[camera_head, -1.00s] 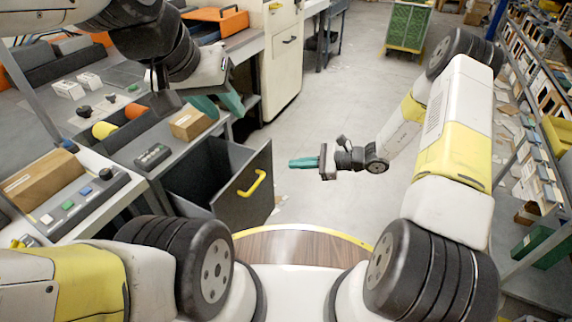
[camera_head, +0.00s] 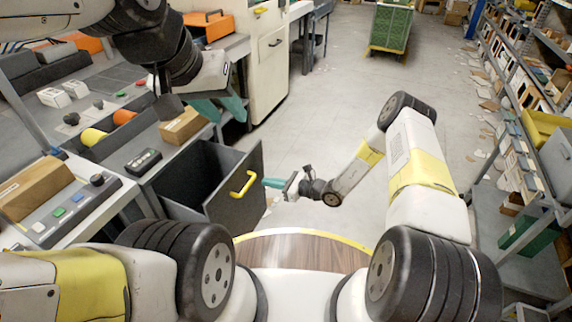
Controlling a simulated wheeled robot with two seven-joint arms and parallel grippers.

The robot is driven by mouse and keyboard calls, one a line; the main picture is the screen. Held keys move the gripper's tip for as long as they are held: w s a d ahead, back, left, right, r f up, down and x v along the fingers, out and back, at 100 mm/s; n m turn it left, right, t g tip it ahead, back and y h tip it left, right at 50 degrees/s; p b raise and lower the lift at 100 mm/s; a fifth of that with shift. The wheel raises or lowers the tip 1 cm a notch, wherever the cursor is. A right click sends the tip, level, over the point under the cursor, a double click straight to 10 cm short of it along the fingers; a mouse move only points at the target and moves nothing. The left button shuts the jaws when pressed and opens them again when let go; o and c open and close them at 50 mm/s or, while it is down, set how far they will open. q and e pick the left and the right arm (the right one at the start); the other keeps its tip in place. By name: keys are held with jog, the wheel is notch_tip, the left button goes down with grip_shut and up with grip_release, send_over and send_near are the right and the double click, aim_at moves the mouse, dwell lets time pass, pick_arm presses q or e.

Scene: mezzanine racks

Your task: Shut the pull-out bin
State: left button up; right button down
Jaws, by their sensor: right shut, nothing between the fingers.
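The pull-out bin is a dark grey box standing open below the workbench, its front panel (camera_head: 236,205) facing right. A yellow handle (camera_head: 243,183) is on that panel. My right gripper (camera_head: 268,183) is shut and empty, its teal fingertips just right of the panel and close to the handle; I cannot tell whether they touch. My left gripper (camera_head: 222,108) has its teal fingers apart, above the bench edge beyond the bin, near a cardboard box (camera_head: 183,126). The bin's inside is dark, and no contents can be made out.
A control box with buttons (camera_head: 72,208) and a small black device (camera_head: 143,161) lie on the benches at left. A white cabinet (camera_head: 270,60) stands behind the bin. A green crate cart (camera_head: 390,30) is far back.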

jog(key=x, duration=0.3)
jog(key=shift+w+a, duration=0.15)
jog(key=shift+a, duration=0.1)
